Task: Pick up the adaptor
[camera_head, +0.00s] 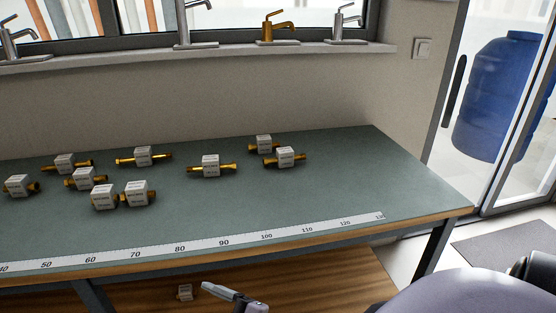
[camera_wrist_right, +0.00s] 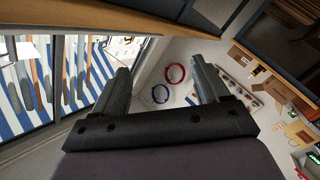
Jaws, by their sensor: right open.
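Several brass adaptors with white box-shaped labels lie on the green workbench top (camera_head: 330,185) in the head view. Among them are one near the middle (camera_head: 228,168), one toward the back right (camera_head: 300,159), one at the back (camera_head: 125,161) and one at the far left (camera_head: 18,186). Which one the task means, I cannot tell; the label print is too small. My right gripper (camera_wrist_right: 160,85) is open and empty in the right wrist view, with no adaptor between its fingers. Part of my right arm shows at the bottom right of the head view, clear of the adaptors. My left gripper is not in view.
A measuring strip (camera_head: 200,245) runs along the bench's front edge. Taps, including a gold one (camera_head: 278,28), stand on the windowsill. The bench's right end is clear.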

